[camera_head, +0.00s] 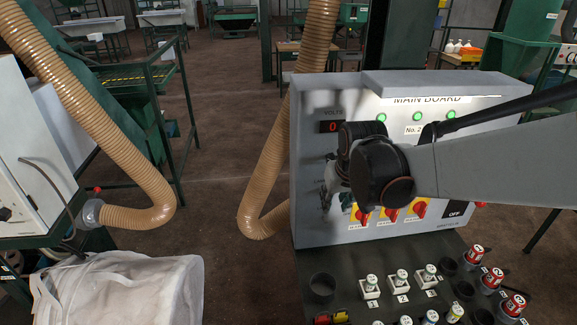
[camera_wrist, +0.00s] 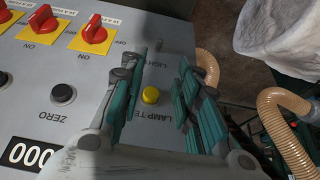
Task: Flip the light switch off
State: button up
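The grey MAIN BOARD panel (camera_head: 308,110) stands upright in the head view, with my arm in front of its right and middle parts. My gripper (camera_head: 330,192) is at the panel's left side, mostly hidden by my wrist. In the wrist view my gripper (camera_wrist: 160,70) is open, with its two teal fingers apart and nothing held between them.
Red rotary knobs on yellow plates (camera_wrist: 95,34) and a black ZERO button (camera_wrist: 63,94) are left of the fingers in the wrist view. Tan hoses (camera_head: 275,150) hang beside the panel. A white bag (camera_head: 125,285) is at lower left. Numbered plugs (camera_head: 398,280) stand on the lower desk.

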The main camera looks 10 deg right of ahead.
aim_at(326, 221)
jog(key=b+x, duration=0.2)
jog(key=x, duration=1)
jog(key=shift+w+f, duration=0.2)
jog(key=shift+f, duration=0.05)
grip_shut()
